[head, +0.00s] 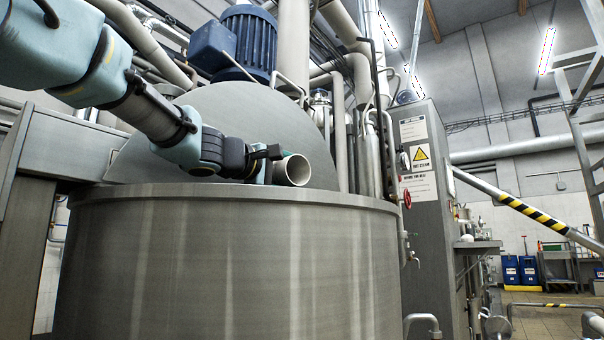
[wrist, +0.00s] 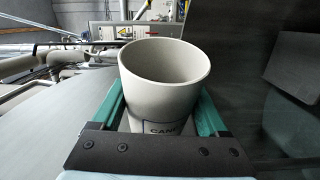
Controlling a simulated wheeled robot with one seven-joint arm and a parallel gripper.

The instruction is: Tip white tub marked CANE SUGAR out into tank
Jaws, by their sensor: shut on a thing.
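The white tub (wrist: 165,82) stands between the two green fingers of my gripper (wrist: 163,110) in the wrist view. Its label shows the letters "CAN"; the rest is hidden behind the gripper's dark bar. The part of its inside that I see looks bare, but its bottom is hidden. In the head view my gripper (head: 268,168) is shut on the tub (head: 293,170), which lies tilted on its side with its mouth toward the camera and right. It is just above the rim of the steel tank (head: 230,265). The inside of the tank is hidden by its wall.
A domed steel lid (head: 250,115) stands raised behind the tub, with a blue motor (head: 248,40) above it. Pipes and a grey cabinet (head: 430,200) with warning signs stand to the right. A striped yellow and black rail (head: 525,210) slopes at far right.

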